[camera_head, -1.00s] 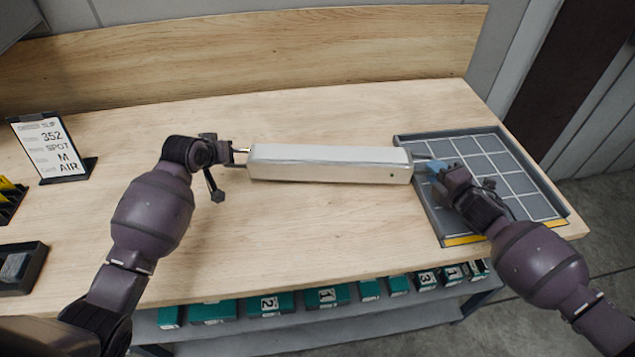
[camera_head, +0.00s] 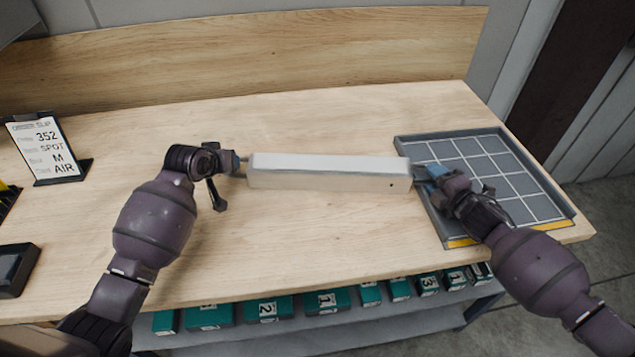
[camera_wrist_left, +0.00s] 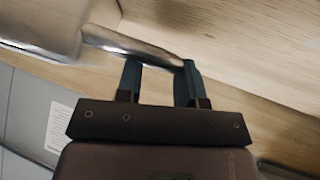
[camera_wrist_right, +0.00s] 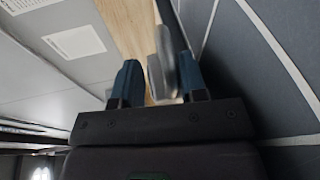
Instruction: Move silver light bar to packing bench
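The silver light bar (camera_head: 330,173) is a long pale box lying roughly level across the head view, over the wooden packing bench (camera_head: 270,240). I cannot tell whether its underside touches the bench. My left gripper (camera_head: 240,162) is at its left end; in the left wrist view the fingers (camera_wrist_left: 160,80) are on a shiny metal handle (camera_wrist_left: 135,45). My right gripper (camera_head: 428,175) is at its right end; in the right wrist view the fingers (camera_wrist_right: 157,82) have the end handle (camera_wrist_right: 166,60) between them. Both seem shut on the bar.
A grey gridded tray (camera_head: 402,145) with a yellow front strip lies on the right, under my right gripper. A slip stand (camera_head: 45,147) and a dark bin (camera_head: 15,270) are at the left. Teal boxes (camera_head: 268,308) sit on a shelf below. The bench middle is clear.

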